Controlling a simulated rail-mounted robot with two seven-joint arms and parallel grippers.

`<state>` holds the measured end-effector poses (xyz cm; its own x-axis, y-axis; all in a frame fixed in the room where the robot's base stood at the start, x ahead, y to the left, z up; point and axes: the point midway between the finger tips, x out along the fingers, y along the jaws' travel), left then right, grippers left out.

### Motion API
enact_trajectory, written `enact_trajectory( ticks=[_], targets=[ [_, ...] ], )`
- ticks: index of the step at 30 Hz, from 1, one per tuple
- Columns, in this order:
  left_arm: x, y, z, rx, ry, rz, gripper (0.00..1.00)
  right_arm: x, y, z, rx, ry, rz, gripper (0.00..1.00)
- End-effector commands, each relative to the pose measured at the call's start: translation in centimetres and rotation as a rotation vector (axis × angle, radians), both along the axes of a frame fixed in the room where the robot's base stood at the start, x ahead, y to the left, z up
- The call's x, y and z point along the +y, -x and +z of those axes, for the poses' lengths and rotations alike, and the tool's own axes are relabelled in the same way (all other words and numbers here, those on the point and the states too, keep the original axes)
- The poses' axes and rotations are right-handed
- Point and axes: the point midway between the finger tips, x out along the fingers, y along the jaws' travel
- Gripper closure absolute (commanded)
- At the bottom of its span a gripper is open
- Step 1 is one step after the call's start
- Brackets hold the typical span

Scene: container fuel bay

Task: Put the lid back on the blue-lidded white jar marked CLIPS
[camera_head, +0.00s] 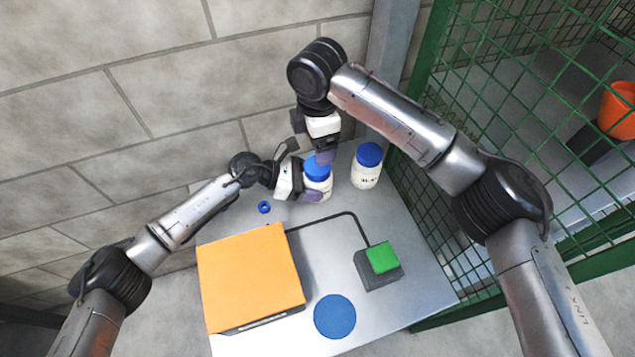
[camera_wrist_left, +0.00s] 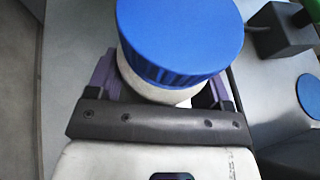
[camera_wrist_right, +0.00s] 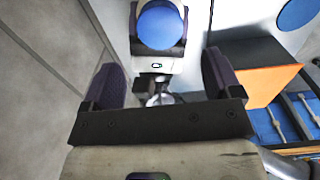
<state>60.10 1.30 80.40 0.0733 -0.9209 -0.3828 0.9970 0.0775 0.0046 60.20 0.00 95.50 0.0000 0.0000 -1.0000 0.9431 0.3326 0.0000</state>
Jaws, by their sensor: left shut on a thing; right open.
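A white jar (camera_head: 318,185) with a blue lid (camera_head: 317,167) stands near the back of the table by the wall. My left gripper (camera_head: 306,187) is shut around the jar body from the left. In the left wrist view the blue lid (camera_wrist_left: 180,40) sits over the jar's mouth; I cannot tell whether it is fully seated. My right gripper (camera_head: 325,155) is open, pointing down just above the lid, which also shows in the right wrist view (camera_wrist_right: 160,25). A second blue-lidded white jar (camera_head: 366,172) stands to the right. Neither label is readable.
An orange-topped box (camera_head: 250,278) stands at the front left. A green-topped dark block (camera_head: 381,260) with a black cable is at the right. A blue disc (camera_head: 335,316) and small blue ring (camera_head: 264,207) lie on the table. A green mesh fence (camera_head: 470,200) borders the right.

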Motion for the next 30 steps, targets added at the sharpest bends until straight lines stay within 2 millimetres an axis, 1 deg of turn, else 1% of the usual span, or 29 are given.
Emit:
enact_trajectory(
  ticks=[1,2,6,8,9,15,24,26,30],
  targets=[
    [0.0,0.0,0.0,0.0,0.0,0.0,0.48,0.0,0.0,0.0,0.0,0.0,0.0,0.16],
    [0.0,0.0,0.0,0.0,0.0,0.0,0.51,0.0,0.0,0.0,0.0,0.0,0.0,0.16],
    [0.0,0.0,0.0,0.0,0.0,0.0,0.64,0.0,0.0,0.0,0.0,0.0,0.0,0.16],
    [0.0,0.0,0.0,0.0,0.0,0.0,0.69,0.0,0.0,0.0,0.0,0.0,0.0,0.16],
    [0.0,0.0,0.0,0.0,0.0,0.0,0.74,0.0,0.0,0.0,0.0,0.0,0.0,0.16],
    [0.0,0.0,0.0,0.0,0.0,0.0,0.93,0.0,-0.1,0.1,-0.003,0.001,-0.001,0.16],
    [0.0,0.0,0.0,0.0,0.0,0.0,0.93,0.0,0.0,-0.2,0.0,0.001,0.0,0.16],
    [0.0,0.0,0.0,0.0,0.0,0.0,0.93,0.0,0.0,-0.6,0.001,0.001,0.0,0.16],
    [0.0,0.0,0.0,0.0,0.0,0.0,0.93,0.0,0.0,-2.2,0.003,0.001,-0.001,0.16]
  ],
)
